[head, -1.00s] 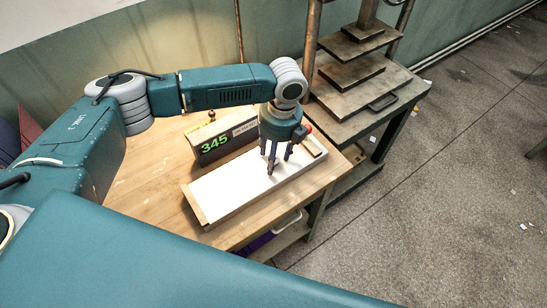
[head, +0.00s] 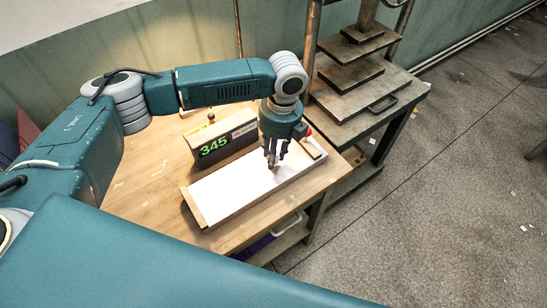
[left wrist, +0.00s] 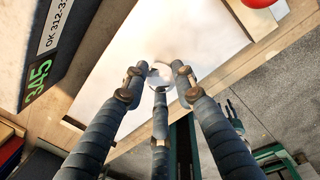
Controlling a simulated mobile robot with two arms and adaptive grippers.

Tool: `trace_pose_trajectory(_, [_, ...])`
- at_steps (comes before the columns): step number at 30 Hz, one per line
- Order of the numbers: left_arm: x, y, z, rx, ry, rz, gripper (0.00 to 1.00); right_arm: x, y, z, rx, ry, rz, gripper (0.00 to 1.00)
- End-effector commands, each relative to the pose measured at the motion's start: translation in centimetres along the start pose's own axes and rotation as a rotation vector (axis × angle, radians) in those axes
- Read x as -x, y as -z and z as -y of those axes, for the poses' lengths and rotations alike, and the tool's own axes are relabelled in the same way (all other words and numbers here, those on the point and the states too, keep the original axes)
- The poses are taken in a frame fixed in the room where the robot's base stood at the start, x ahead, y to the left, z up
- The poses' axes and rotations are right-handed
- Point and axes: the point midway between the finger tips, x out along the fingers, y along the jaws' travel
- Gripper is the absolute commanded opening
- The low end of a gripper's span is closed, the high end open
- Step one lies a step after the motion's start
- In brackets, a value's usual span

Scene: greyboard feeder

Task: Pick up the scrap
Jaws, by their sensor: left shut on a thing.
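My left gripper (head: 272,163) is over the right half of a white board surface (head: 232,192) on the wooden table. Its three dark fingers are drawn together. In the left wrist view, the fingertips (left wrist: 159,80) are closed around a small pale, shiny scrap (left wrist: 161,73). The fingers hide part of the scrap. In the head view I cannot make the scrap out between the fingers, nor tell how far it is from the board. My right gripper is not in view.
A dark box with a green "345" display (head: 214,146) stands behind the white board. A wooden strip (head: 194,207) edges the board's left end. A red knob (left wrist: 258,3) is near the board. A metal shelf stand (head: 350,105) is at the right; open floor lies beyond.

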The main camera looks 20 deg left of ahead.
Motion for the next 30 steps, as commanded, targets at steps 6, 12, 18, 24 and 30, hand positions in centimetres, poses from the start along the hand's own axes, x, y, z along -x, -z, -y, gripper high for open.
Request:
trace_pose_trajectory(6, [4.9,-0.1,-0.4,0.000,0.006,0.004,0.20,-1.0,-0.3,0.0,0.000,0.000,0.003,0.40])
trace_pose_trajectory(12, [10.8,-0.1,-1.0,-0.001,0.005,0.004,0.19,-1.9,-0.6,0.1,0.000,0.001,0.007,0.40])
trace_pose_trajectory(18, [15.3,0.0,-1.5,0.000,0.003,0.002,0.19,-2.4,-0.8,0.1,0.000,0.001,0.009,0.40])
trace_pose_trajectory(24, [17.6,0.0,-1.8,0.001,0.002,0.000,0.19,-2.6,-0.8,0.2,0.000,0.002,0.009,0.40])
trace_pose_trajectory(30, [18.1,0.0,-1.9,0.000,0.000,0.000,0.19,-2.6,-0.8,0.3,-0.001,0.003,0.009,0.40])
